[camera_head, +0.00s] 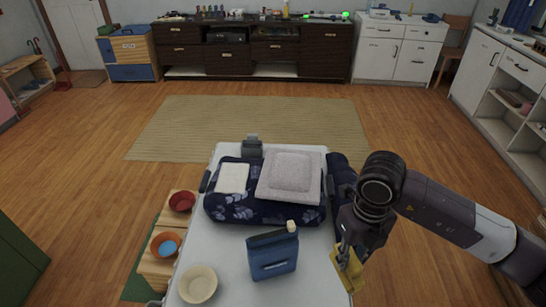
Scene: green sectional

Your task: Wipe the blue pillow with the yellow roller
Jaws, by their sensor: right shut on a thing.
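A dark blue pillow (262,213) with a pale leaf pattern lies on the white table (222,262). A white cloth (232,178) and a folded grey towel (290,176) lie on top of it and hide much of its upper side. My right gripper (346,255) points down over the table's right edge, to the right of and nearer than the pillow. It is shut on a yellow thing (349,272), seemingly the yellow roller, partly hidden by the fingers. The roller is apart from the pillow. My left gripper is out of view.
A blue jug (272,255) with a pale cap stands in front of the pillow. A cream bowl (198,284) is at front left. A wooden stand with a red bowl (182,201) and an orange bowl (165,244) is left of the table.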

